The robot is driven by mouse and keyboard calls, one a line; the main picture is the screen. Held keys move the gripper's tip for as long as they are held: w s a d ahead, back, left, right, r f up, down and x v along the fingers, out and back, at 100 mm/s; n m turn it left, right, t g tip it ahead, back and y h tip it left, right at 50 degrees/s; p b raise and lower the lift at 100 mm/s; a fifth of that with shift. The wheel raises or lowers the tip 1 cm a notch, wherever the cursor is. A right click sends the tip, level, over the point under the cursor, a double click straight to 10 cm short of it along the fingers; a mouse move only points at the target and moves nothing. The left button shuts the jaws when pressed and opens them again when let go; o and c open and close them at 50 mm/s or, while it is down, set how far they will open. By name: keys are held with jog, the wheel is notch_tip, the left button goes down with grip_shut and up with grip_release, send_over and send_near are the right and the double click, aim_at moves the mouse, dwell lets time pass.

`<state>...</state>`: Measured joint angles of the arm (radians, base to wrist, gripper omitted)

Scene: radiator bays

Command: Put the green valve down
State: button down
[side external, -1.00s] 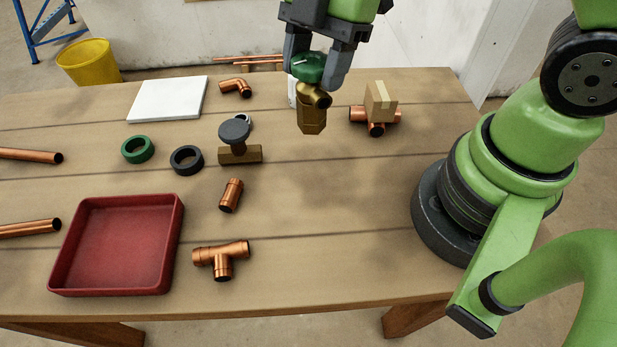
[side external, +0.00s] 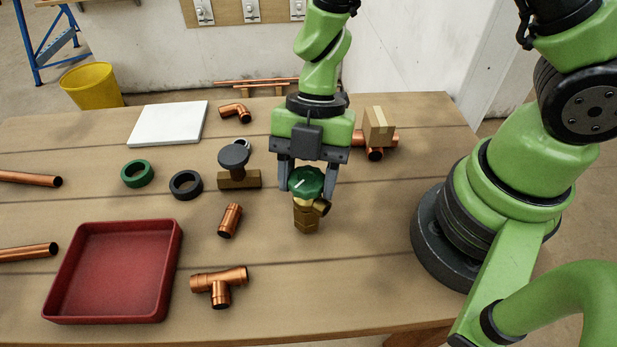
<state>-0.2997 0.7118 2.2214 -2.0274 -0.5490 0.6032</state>
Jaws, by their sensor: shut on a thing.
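The green valve has a green round cap (side external: 306,181) on a brass body (side external: 305,218). My gripper (side external: 306,184) is shut on its green cap from above and behind, one finger on each side. The valve is upright, with its brass side outlet towards the right. Its lower end is at or just above the wooden table (side external: 370,240); I cannot tell whether it touches.
A grey-capped brass valve (side external: 238,178) and a copper coupling (side external: 230,220) lie to the left. A red tray (side external: 176,270), copper tee (side external: 220,284) and green (side external: 137,173) and black rings (side external: 186,185) lie further left. Table right of the valve is clear.

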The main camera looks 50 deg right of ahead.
jog(key=shift+f, duration=0.4)
jog(key=shift+c, duration=2.4)
grip_release()
jog(key=shift+f, duration=0.15)
